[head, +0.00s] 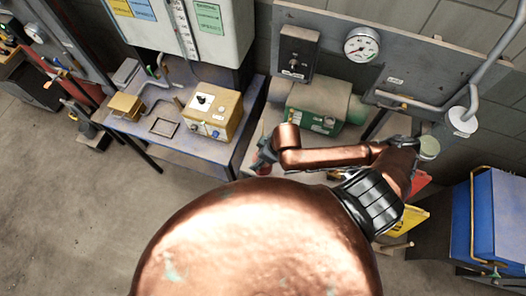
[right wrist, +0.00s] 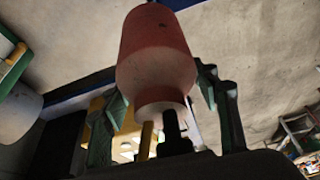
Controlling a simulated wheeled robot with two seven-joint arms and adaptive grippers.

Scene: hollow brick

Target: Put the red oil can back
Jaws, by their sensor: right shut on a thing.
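The red oil can (right wrist: 156,58) fills the middle of the right wrist view, between the two green fingers of my right gripper (right wrist: 160,98). The gripper is shut on it. Its wide red body narrows to a neck toward the palm. In the head view my right gripper (head: 265,153) is at the left end of the copper arm, in front of the bench. Only a small red part of the can (head: 263,170) shows below it; the gripper hides the rest. My left gripper is not in view.
A bench (head: 168,150) on the left bears a yellow box (head: 211,112). A green machine (head: 316,118) stands behind my right arm. A grey wall panel with a gauge (head: 362,45) rises at the back. A blue cabinet (head: 497,215) stands at the right. Open floor lies left.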

